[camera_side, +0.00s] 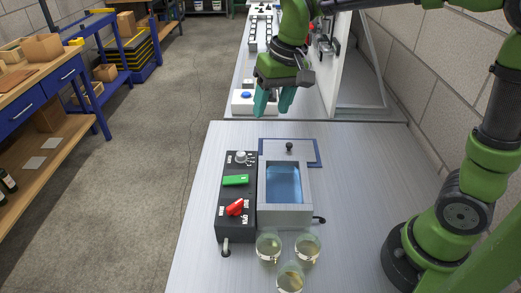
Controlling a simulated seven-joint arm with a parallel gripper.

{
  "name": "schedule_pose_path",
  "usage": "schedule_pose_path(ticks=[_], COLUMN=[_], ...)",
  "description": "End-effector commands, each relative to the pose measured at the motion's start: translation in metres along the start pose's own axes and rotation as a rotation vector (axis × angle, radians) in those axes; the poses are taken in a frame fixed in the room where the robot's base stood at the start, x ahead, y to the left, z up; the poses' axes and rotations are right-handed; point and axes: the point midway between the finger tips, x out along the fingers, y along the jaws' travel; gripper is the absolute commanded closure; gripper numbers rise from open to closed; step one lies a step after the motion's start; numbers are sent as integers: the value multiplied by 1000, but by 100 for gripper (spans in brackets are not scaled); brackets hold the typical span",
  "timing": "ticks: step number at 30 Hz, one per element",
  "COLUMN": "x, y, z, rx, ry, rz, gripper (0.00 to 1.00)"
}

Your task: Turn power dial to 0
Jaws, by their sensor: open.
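A black control box (233,228) stands on the metal table, left of a metal water bath (285,214). A pale round dial (240,157) sits at the far end of the box's top; its markings are too small to read, so I cannot tell its setting. A green rocker or button (236,180) lies in the middle of the box, and a red handle (235,208) sits nearer the camera, turned diagonally. My gripper (274,103) has teal fingers spread apart and empty. It hangs above and beyond the box, to the right of the dial, touching nothing.
Three glass beakers of pale liquid (268,247) stand in front of the bath. The bath's lid (302,150) with a black knob is at its far side. A white box with a blue button (246,96) stands beyond. The table's left part is clear.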

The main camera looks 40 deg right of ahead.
Motion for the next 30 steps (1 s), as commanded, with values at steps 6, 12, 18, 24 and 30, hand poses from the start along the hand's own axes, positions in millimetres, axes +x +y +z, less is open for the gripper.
schedule_pose_path(ticks=[6,12,18,24,30], x=[32,22,19,50,94], y=[-36,-47,-44,-39,-33], z=[-57,-81,-76,-70,-62], rx=[77,190,248,247,246], ry=[-120,-138,-156,-159,-159], rz=[102,148,167,166,166], gripper=[47,47,47,47,47])
